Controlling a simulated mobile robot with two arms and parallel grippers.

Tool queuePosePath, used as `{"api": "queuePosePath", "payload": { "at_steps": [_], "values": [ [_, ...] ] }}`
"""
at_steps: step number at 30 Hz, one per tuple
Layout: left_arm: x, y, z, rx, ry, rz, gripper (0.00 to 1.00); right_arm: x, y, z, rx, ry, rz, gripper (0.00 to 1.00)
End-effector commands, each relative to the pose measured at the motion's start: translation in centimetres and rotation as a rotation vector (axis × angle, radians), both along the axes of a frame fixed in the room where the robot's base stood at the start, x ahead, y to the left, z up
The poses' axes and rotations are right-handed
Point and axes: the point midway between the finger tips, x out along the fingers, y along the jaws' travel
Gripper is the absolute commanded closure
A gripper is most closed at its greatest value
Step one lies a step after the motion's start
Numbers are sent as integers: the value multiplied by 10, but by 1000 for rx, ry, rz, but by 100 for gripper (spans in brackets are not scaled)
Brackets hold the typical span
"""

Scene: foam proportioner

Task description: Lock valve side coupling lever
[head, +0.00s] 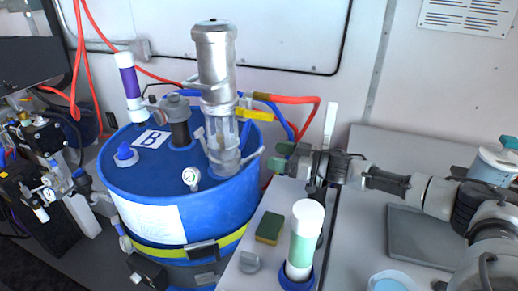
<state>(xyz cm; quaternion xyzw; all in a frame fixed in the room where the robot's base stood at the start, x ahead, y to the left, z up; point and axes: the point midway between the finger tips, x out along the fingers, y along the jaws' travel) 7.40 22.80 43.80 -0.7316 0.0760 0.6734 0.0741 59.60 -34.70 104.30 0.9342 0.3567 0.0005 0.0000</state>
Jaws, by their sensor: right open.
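A tall silver pump (216,75) stands in the top of the blue drum marked B. A metal coupling (224,150) is at its lower end, with a silver lever-like arm (251,156) sticking out to the right. Which lever is the valve side one, and whether it is locked, I cannot tell. A yellow valve handle (254,115) sits on the line right of the pump. My right gripper (282,157), with green fingertips, reaches in from the right. It is open and appears empty, just right of the silver arm.
The blue drum (240,209) has a yellow strap. A white bottle with a green label (303,240) and a sponge (270,227) stand on the grey bench in front of my right arm. Red and blue hoses (312,100) loop behind my gripper. Black equipment with gauges (45,190) is at the left.

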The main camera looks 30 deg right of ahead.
Motion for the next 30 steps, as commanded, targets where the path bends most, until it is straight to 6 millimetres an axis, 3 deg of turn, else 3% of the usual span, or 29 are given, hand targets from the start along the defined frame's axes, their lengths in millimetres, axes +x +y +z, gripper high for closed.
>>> {"api": "queuePosePath", "payload": {
  "at_steps": [9,21,30],
  "values": [
    [6,5,11,7,-9,-2,62,37,32,1,1,0,-2,30],
    [8,7,12,8,-11,-3,62,42,37,0,0,1,-2,30],
    [8,7,12,9,-11,-2,62,42,37,0,1,1,-2,76]
  ]
}}
